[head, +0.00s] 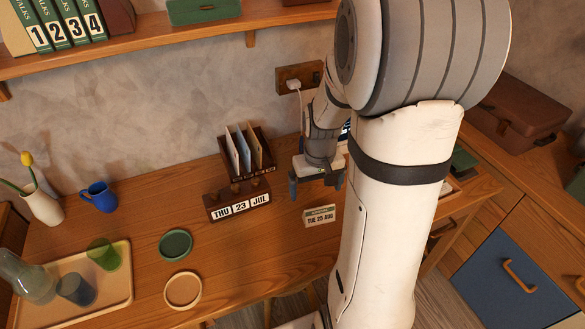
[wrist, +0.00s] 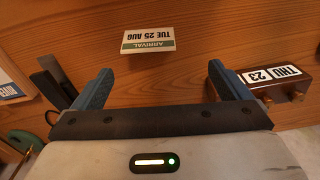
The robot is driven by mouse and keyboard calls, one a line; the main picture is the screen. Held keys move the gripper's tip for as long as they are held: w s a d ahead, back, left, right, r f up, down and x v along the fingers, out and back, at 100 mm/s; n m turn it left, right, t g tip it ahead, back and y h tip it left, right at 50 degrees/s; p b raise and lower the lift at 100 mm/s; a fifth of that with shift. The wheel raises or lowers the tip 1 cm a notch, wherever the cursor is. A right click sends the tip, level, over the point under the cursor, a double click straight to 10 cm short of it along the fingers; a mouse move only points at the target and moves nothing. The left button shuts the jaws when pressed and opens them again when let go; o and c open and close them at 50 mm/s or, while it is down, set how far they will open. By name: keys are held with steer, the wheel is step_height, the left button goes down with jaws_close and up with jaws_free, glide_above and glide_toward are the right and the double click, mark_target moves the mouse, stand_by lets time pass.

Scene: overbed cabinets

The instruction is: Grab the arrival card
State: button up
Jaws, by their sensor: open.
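The arrival card (head: 320,216) is a small cream card with a green band, reading "ARRIVAL" and "TUE 25 AUG". It stands on the wooden desk, right of the calendar block. In the wrist view the card (wrist: 149,38) appears upside down, beyond and between my fingertips. My gripper (head: 317,188) is above the desk, behind the card in the head view. Its two blue-grey fingers are spread apart with nothing between them; the wrist view also shows the gripper (wrist: 153,80). The card and the fingers are apart.
A calendar block (head: 238,205) reading "THU 23 JUL" stands left of the card, also in the wrist view (wrist: 275,84). A letter rack (head: 247,160) stands behind it. A green ring dish (head: 175,245), a tray (head: 112,302) and a blue mug (head: 101,196) are further left. Desk around the card is clear.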

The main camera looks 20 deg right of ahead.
mark_target(319, 210)
steer(key=d+f, duration=0.1)
steer(key=f, duration=0.1)
steer(key=w+d+f, duration=0.1)
steer(key=f, duration=0.1)
steer(key=shift+d+f, duration=0.1)
steer(key=shift+d, duration=0.25)
steer(key=f, duration=0.8)
steer(key=shift+a, duration=0.25)
steer(key=shift+r, duration=0.1)
steer(key=c, duration=0.9)
